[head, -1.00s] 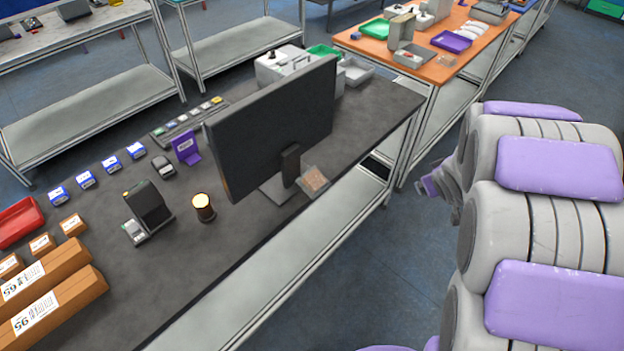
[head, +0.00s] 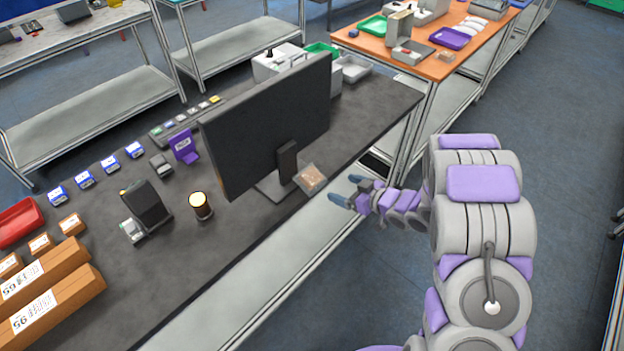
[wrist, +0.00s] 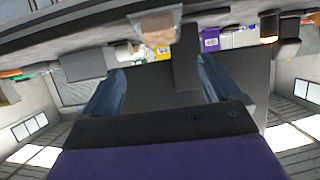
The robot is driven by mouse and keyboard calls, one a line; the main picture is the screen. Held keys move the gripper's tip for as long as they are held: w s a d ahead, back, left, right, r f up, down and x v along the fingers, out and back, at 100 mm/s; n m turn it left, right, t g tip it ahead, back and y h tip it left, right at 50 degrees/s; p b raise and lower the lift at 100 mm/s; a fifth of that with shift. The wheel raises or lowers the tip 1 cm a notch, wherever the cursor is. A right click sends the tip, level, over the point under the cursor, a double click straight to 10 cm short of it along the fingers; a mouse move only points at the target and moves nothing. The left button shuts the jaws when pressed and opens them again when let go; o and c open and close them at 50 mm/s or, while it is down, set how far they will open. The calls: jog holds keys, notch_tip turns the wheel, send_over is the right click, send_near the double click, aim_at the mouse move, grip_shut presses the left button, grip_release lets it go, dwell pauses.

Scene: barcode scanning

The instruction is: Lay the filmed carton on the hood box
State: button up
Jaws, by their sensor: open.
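The filmed carton (head: 311,178), a small brown block in clear film, lies at the desk's front edge beside the monitor stand. It also shows at the top of the wrist view (wrist: 157,27). My gripper (head: 346,190) is open and empty, just off the front edge, a little right of the carton and apart from it. Its two blue fingers frame the wrist view (wrist: 162,68). A pale box (head: 272,66) behind the monitor is partly hidden; I cannot tell if it is the hood box.
The large dark monitor (head: 268,125) stands right behind the carton. A cup (head: 200,206), a black scanner stand (head: 148,204) and long brown boxes (head: 50,312) are on the grey desk (head: 225,265) to the left. An orange table (head: 430,62) stands beyond it.

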jog(key=b, duration=0.1)
send_near(313, 176)
jog(key=x, duration=0.4)
jog(key=shift+s+a+f, duration=0.1)
jog(key=shift+s+a, duration=0.1)
jog(key=shift+a, duration=0.05)
jog(key=shift+w+a+f+b, duration=0.25)
jog(key=shift+w+a+b, duration=0.05)
jog(key=shift+w+b, duration=0.15)
jog(key=x, duration=0.3)
jog(key=shift+w+b, duration=0.25)
jog(key=shift+b, duration=0.15)
jog(key=shift+w+a+f, duration=0.1)
jog(key=shift+a, duration=0.35)
jog(key=shift+d, duration=0.25)
jog(key=c, duration=0.6)
jog(key=shift+a, duration=0.1)
jog(key=c, duration=0.6)
